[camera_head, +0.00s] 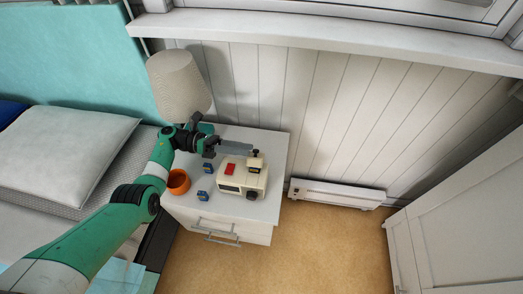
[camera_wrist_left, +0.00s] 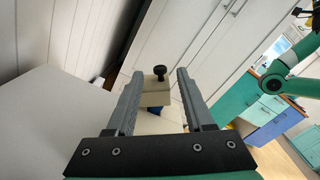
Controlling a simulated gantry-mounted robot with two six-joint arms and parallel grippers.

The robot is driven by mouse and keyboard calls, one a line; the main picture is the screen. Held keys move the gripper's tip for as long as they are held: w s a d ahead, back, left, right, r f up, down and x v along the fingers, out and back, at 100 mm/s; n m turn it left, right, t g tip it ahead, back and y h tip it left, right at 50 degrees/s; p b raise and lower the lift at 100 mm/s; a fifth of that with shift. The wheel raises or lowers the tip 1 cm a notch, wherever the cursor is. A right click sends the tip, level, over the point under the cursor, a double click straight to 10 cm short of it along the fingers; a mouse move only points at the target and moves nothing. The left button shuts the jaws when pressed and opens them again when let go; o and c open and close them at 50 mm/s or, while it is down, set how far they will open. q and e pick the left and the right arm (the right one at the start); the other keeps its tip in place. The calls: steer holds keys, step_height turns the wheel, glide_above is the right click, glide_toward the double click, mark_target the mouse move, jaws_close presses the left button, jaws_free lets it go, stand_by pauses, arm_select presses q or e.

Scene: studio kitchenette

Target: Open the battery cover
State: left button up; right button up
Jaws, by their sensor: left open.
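A cream device (camera_head: 240,180) with a red button and a dark front panel sits on the white nightstand (camera_head: 276,150). A small black knob (camera_head: 255,153) stands up at its back edge. I cannot tell for sure which part is the battery cover. My left gripper (camera_head: 250,151) is open and empty, reaching in from the left behind the device, close to the knob. In the left wrist view, the black knob (camera_wrist_left: 160,72) and a cream part (camera_wrist_left: 155,92) show between the two spread fingers, beyond the tips. My right gripper is not seen.
Two small blue pieces (camera_head: 208,168) (camera_head: 203,196) and an orange cup (camera_head: 178,181) are left of the device. A lamp (camera_head: 178,85) stands at the back left, near my arm. A bed (camera_head: 70,150) is at left, and a white heater (camera_head: 335,194) is by the wall.

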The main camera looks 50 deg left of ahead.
arm_select(q)
steer(key=x, duration=0.7)
steer(key=shift+w+d, duration=0.15)
steer(key=shift+d, duration=0.05)
jaws_close()
stand_by(1.1)
